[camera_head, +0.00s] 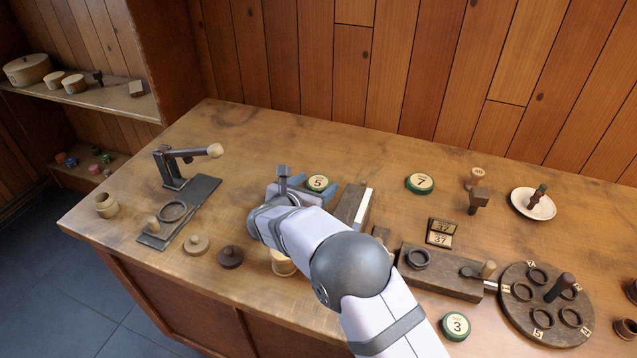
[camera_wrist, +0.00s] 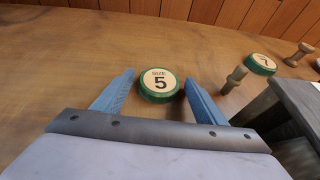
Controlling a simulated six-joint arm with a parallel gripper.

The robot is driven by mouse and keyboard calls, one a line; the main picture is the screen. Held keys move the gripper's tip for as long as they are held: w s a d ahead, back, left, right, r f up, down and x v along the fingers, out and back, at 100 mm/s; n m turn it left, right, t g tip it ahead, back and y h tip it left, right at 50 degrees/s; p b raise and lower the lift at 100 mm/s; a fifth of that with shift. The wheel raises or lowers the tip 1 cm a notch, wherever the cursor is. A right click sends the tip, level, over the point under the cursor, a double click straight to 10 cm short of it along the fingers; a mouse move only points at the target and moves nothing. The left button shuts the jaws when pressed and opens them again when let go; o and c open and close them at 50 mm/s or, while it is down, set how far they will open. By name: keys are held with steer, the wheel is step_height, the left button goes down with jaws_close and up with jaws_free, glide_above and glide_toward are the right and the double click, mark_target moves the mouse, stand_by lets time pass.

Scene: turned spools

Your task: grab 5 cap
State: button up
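The 5 cap (camera_head: 317,183) is a round cap with a green rim and a cream top marked 5. It lies flat on the table. In the wrist view the 5 cap (camera_wrist: 159,84) sits between the ends of my two blue fingers, with a gap showing at each side. My gripper (camera_head: 306,184) is open and empty, and it also shows in the wrist view (camera_wrist: 159,76). Whether the fingers are down at the cap's height I cannot tell.
A 7 cap (camera_head: 420,183) lies to the right and a 3 cap (camera_head: 456,326) near the front. A dark block (camera_head: 350,203) stands just right of my gripper. A lever press (camera_head: 173,168) is at the left. A round numbered rack (camera_head: 547,303) is at the right.

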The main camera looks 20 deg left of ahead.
mark_target(315, 187)
steer(key=c, duration=0.8)
step_height(315, 187, up, 10)
steer(key=shift+r+b, duration=0.1)
steer(key=shift+b, duration=0.25)
